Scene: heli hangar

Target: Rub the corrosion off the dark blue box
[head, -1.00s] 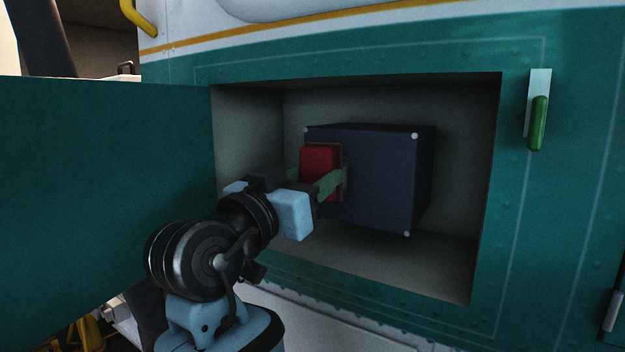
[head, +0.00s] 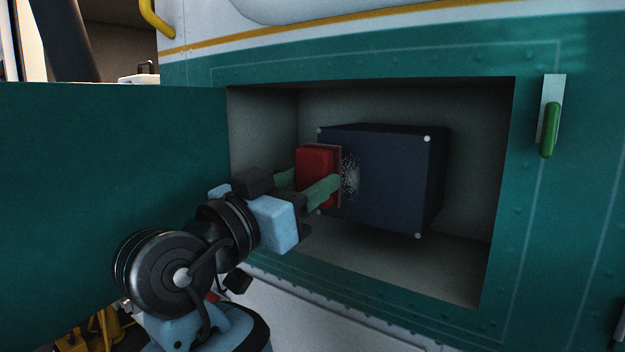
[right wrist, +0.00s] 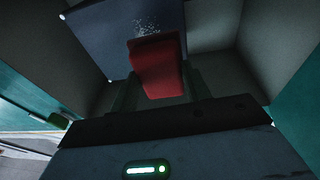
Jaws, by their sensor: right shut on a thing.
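The dark blue box (head: 395,185) sits inside a recessed bay, with pale studs at its corners. A pale speckled patch of corrosion (head: 350,174) shows on the left part of its front face, and it also shows in the right wrist view (right wrist: 146,27). My right gripper (head: 308,188) is shut on a red block (head: 315,172) with a thin pad on its far side. The block is in front of the box's left part, close to the patch. I cannot tell whether the pad touches the box. My left gripper is not in view.
The bay (head: 265,130) is cut into a green riveted panel. A green door (head: 110,190) stands open on the left. A green handle (head: 549,130) is on the panel at the right. Free room lies right of the box in the bay.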

